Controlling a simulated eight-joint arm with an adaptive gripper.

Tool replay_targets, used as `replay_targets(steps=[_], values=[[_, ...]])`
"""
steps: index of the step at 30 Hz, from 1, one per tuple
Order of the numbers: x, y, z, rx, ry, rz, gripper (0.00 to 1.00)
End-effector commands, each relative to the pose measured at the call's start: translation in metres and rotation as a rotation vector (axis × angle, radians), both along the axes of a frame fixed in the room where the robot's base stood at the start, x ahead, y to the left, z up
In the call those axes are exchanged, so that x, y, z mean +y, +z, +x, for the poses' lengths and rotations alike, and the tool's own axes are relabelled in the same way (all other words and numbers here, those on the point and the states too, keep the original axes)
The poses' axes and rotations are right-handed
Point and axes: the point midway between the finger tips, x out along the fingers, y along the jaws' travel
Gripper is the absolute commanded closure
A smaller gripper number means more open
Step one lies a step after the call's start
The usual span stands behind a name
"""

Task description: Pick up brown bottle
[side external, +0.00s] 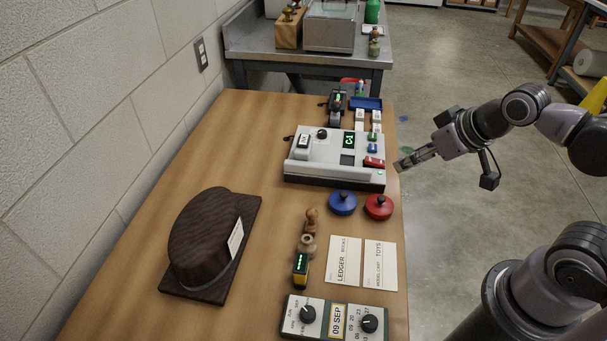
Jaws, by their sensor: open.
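I cannot make out a clear brown bottle in the side external view. A small brown, turned-wood piece with a rounded top (309,220) stands near the middle right of the wooden table; it looks like a stamp handle. My gripper (402,164) is at the table's right edge, beside the white console, pointing left. It is open, with nothing seen between its fingers. It is apart from the brown piece, which is farther left and nearer the camera.
The wooden table (170,170) holds a dark wooden hat-shaped block (205,240), a white console (325,160), blue (343,203) and red (378,206) round knobs, cards (345,262) and a date panel (337,318). A metal bench (262,40) stands behind.

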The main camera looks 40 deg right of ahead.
Motion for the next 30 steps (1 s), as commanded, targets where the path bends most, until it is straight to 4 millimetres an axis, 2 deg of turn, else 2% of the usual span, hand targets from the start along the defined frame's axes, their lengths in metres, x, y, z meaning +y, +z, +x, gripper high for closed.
replay_targets(steps=[8, 13, 22, 30], values=[[0.002, 0.0, 0.001, 0.006, 0.01, -0.003, 0.48], [0.017, 0.002, 0.013, 0.059, 0.1, -0.034, 0.48], [0.068, -0.009, 0.045, 0.226, 0.396, -0.135, 0.48], [0.123, -0.038, 0.068, 0.369, 0.676, -0.225, 0.48]])
